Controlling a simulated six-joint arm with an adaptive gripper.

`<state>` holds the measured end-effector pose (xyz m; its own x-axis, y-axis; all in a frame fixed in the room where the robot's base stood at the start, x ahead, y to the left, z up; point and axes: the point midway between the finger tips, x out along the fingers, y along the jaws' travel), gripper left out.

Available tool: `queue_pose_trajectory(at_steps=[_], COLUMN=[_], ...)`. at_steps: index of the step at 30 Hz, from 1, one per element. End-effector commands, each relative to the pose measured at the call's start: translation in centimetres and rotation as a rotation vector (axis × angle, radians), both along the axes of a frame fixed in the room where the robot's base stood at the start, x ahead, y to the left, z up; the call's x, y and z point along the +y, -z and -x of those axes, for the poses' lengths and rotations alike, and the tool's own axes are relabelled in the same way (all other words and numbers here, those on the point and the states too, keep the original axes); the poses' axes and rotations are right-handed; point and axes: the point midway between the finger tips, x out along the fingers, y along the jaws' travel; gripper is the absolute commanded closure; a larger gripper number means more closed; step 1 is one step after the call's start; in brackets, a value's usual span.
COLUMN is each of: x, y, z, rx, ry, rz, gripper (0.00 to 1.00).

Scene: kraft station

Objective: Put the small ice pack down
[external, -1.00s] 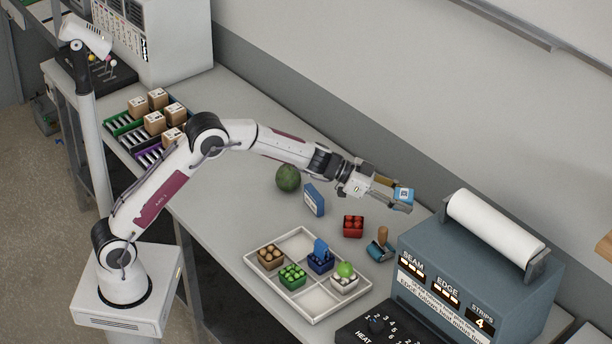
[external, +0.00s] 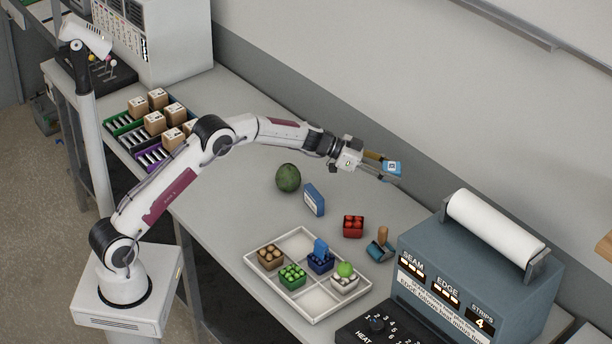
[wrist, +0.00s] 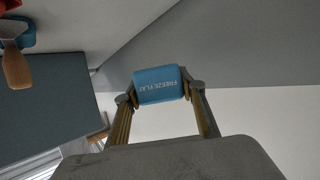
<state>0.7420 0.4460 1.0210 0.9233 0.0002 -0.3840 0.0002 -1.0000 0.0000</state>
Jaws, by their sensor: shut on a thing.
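Nothing touches the pack from below. A larger blue pack with a white label (external: 314,200) stands on its edge on the bench, below and left of my gripper.
A white divided tray (external: 312,315) holds several small baskets and a green ball. A grey-blue machine (external: 470,275) with a white roll is at the right. Bare bench (external: 245,125) lies behind the arm.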

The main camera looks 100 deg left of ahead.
Motion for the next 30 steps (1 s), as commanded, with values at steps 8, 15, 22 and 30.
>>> queue_pose_trajectory(at_steps=[8, 15, 22, 30], x=[0.0, 0.0, 0.0, 0.0], y=[1.0, 4.2, 6.1, 6.2], z=[0.0, 0.0, 0.0, 0.0], rx=[0.001, 0.001, -0.001, -0.001], ry=[0.001, 0.001, 0.000, 0.000], rz=[0.001, 0.001, 0.000, -0.001], gripper=[0.88, 0.88, 0.88, 0.88])
